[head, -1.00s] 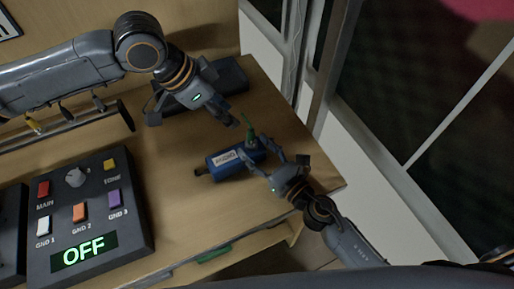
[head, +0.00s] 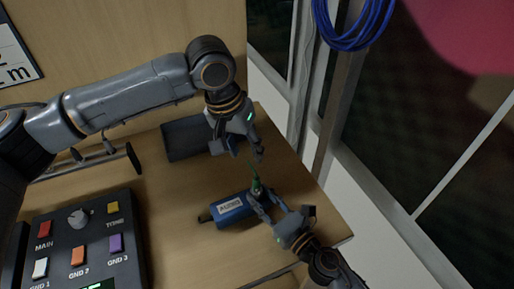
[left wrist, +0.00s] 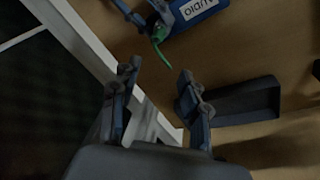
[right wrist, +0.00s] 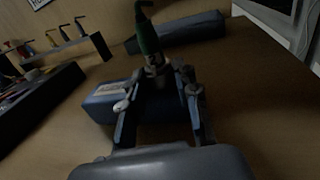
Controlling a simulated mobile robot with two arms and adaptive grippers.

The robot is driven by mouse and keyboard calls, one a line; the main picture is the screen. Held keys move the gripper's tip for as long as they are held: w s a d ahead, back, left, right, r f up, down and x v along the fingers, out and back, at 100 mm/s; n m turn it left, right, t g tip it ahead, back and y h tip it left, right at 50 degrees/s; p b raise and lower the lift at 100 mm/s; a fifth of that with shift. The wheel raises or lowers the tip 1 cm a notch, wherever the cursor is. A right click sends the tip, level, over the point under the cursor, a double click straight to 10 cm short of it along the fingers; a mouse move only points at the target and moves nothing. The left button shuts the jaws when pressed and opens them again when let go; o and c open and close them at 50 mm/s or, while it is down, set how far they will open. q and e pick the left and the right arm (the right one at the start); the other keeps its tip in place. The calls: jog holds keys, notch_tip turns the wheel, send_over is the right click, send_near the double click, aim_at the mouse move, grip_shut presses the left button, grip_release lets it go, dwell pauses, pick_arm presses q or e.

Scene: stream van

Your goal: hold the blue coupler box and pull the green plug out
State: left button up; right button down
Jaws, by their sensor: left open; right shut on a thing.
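The blue coupler box (head: 232,209) lies on the wooden table with its white label up. It also shows in the right wrist view (right wrist: 105,100) and the left wrist view (left wrist: 196,12). The green plug (head: 256,185) stands up from the box's right end; its thin cable tip shows in the left wrist view (left wrist: 160,40).
A dark tray (head: 190,137) sits behind the box. A control panel (head: 90,240) with coloured buttons is at the left, below a rack (head: 85,165) of hooks. The table's right edge and a window wall are close to my grippers.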

aim_at(256, 176)
pick_arm(q)
jog(key=d+n, duration=0.1)
jog(key=n, duration=0.1)
jog(key=n+y, duration=0.1)
jog(key=n, duration=0.1)
jog(key=d+r+n+g+y, duration=0.1)
jog(key=n, duration=0.2)
jog(key=shift+s+d, duration=0.3)
jog(key=shift+s, duration=0.05)
notch_tip(256, 176, down, 12)
jog(key=shift+r, duration=0.1)
grip_shut()
